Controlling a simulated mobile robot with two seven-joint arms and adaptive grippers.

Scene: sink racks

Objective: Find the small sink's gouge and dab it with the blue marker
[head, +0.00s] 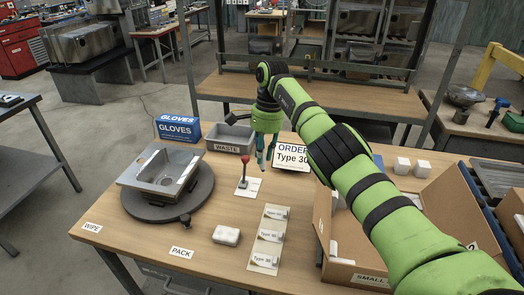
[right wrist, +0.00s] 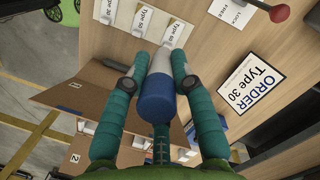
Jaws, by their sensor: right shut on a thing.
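The small steel sink (head: 148,183) sits tilted on a dark round turntable (head: 199,196) at the left of the bench. Pale patches show on its inside, but I cannot make out a gouge. My right gripper (head: 266,157) hangs above the bench, right of the sink and apart from it. In the right wrist view its teal fingers (right wrist: 160,62) are shut on the blue marker (right wrist: 156,108), which has a blue end and a white barrel. The marker is too small to make out in the head view. My left gripper is not in view.
A grey waste bin (head: 230,139) and a blue gloves box (head: 178,129) stand behind the sink. An order sign (head: 291,157), a red-knobbed stand (head: 244,180), a white block (head: 226,235) and type cards (head: 267,237) are nearby. An open carton (head: 345,265) stands at right.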

